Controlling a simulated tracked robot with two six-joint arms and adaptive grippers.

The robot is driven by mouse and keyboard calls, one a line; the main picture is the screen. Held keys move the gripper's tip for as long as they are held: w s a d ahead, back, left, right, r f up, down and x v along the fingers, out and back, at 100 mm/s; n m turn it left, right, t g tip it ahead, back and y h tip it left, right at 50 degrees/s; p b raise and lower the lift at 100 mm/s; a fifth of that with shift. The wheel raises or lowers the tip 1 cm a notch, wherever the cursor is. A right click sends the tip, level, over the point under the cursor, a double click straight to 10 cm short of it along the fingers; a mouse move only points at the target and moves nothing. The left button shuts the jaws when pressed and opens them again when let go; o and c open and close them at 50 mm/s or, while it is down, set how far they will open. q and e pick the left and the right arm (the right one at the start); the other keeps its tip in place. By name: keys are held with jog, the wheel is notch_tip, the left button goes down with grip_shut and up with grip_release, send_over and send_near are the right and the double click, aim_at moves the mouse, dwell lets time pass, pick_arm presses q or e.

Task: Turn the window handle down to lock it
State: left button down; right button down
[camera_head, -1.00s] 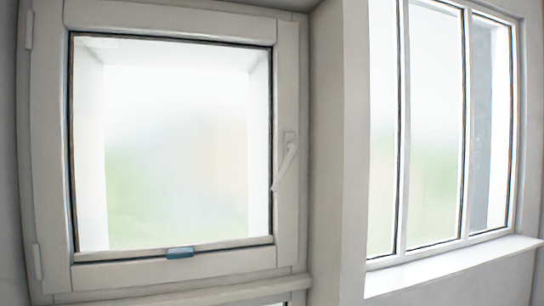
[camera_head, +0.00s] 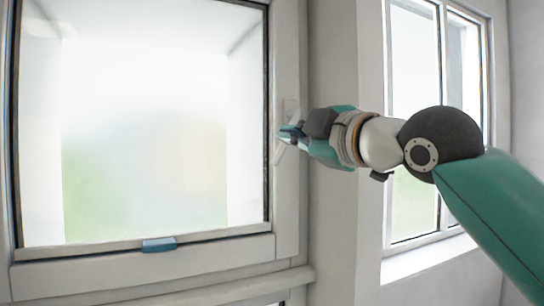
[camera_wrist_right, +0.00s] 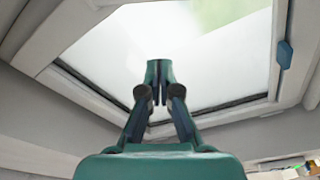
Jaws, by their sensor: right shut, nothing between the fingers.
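The white window handle (camera_head: 279,156) is on the right side of the window frame in the head view. Its base plate (camera_head: 291,105) shows above my gripper. The lever slants down and to the left, with its middle hidden behind my fingers. My right gripper (camera_head: 285,132) is shut and empty, its fingertips at the lever. I cannot tell whether they touch it. In the right wrist view, the shut fingers (camera_wrist_right: 160,72) stand in front of the pane, and I cannot make out the handle. My left gripper is not in view.
The window frame (camera_head: 140,275) has a blue piece (camera_head: 159,244) on its lower edge, also seen in the right wrist view (camera_wrist_right: 284,56). A wall corner (camera_head: 335,230) and a second window (camera_head: 412,215) with a white sill lie right of it.

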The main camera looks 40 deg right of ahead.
jog(key=w+d+p, duration=0.2)
jog(key=w+p, duration=0.2)
jog(key=w, duration=0.6)
jog(key=shift+s+d+f+b, duration=0.4)
jog(key=shift+s+d, duration=0.05)
jog(key=shift+d, duration=0.2)
jog(key=shift+s+d+f+b, duration=0.35)
jog(key=shift+s+d, duration=0.05)
jog(key=shift+d, duration=0.2)
jog(key=shift+s, duration=0.1)
